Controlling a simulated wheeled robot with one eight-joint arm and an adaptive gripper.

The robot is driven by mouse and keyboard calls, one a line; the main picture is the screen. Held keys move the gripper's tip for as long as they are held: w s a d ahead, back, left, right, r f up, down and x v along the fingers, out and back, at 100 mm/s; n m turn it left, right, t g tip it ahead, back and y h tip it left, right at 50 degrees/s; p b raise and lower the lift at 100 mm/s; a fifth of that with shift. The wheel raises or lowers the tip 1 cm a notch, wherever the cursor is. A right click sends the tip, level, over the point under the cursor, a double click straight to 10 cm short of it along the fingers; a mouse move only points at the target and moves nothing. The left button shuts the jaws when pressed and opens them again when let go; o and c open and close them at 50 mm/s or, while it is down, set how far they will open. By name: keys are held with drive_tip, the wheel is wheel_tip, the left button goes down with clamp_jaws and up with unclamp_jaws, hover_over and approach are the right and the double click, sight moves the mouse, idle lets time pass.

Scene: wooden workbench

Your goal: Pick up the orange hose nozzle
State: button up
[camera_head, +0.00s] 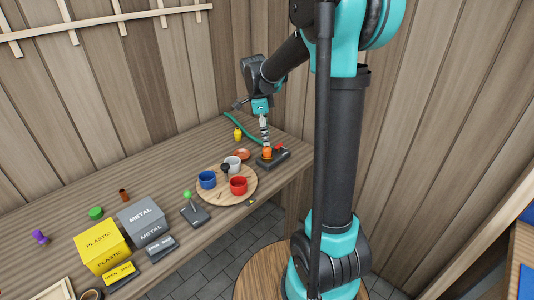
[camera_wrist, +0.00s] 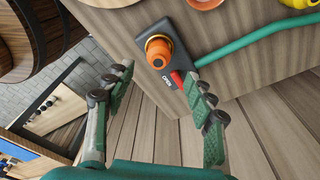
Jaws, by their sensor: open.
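The orange hose nozzle (camera_head: 267,153) stands on a dark base (camera_head: 274,159) near the right end of the bench. In the wrist view, the nozzle (camera_wrist: 158,52) shows as an orange, ringed knob on that base, beside a red lever (camera_wrist: 177,78). My gripper (camera_head: 265,128) hangs just above the nozzle in the head view. In the wrist view, my gripper (camera_wrist: 157,78) is open and empty, its two fingers apart. The nozzle shows beyond the fingertips, roughly in line with the gap. I cannot tell the exact height between them.
A green hose (camera_head: 244,132) and a small yellow object (camera_head: 238,134) lie behind. A round wooden board (camera_head: 216,193) with blue, white and red cups stands left of the base. An orange dish (camera_head: 243,154) is close by. Yellow (camera_head: 102,246) and grey (camera_head: 142,220) boxes stand farther left.

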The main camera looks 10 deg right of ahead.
sight(267, 148)
drive_tip(key=shift+s+d+f, duration=0.1)
drive_tip(key=shift+f, duration=1.45)
drive_tip(key=shift+s+d+f, duration=0.1)
drive_tip(key=shift+f, duration=1.4)
drive_tip(key=c, duration=1.2)
